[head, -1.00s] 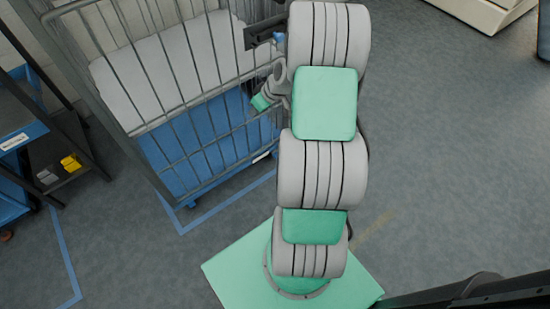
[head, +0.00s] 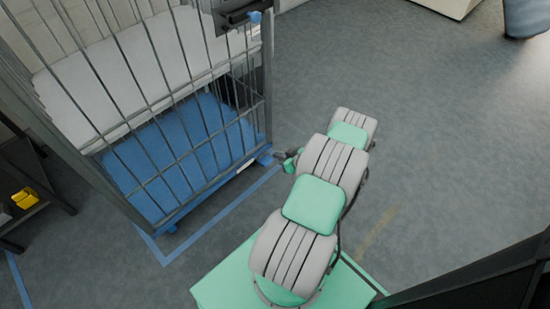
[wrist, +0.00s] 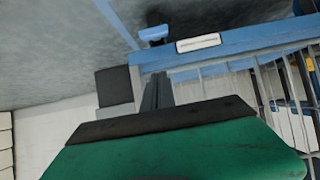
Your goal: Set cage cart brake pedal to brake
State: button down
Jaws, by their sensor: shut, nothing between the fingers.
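The cage cart (head: 190,120) stands at the left, with grey bars and a blue base. A small blue tab (head: 265,158), which looks like the brake pedal, sits low at its near right corner. The blue tab also shows in the wrist view (wrist: 153,33), sticking out from the blue base edge beside a white label. Whether it is pressed or raised I cannot tell. My gripper (head: 278,155) is low beside that corner, just right of the tab. In the wrist view its dark fingers (wrist: 157,92) are together and empty, pointing toward the tab with a visible gap.
A white load lies on the cart's upper level (head: 140,65). A dark shelf with a yellow item (head: 25,197) stands at the far left. Blue tape (head: 215,222) marks the floor before the cart.

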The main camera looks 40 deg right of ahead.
jog(key=b, duration=0.4)
send_over(269, 162)
jog(key=w, duration=0.2)
jog(key=f, duration=0.5)
jog(key=shift+s+f, duration=0.25)
jog(key=shift+f, duration=0.05)
jog(key=shift+s+d+f, duration=0.1)
jog(key=shift+s+f, duration=0.2)
jog(key=shift+f, duration=0.35)
jog(key=shift+s+f, duration=0.3)
jog(key=shift+f, duration=0.3)
jog(key=shift+s+f+b, duration=0.15)
jog(key=shift+f+b, duration=0.2)
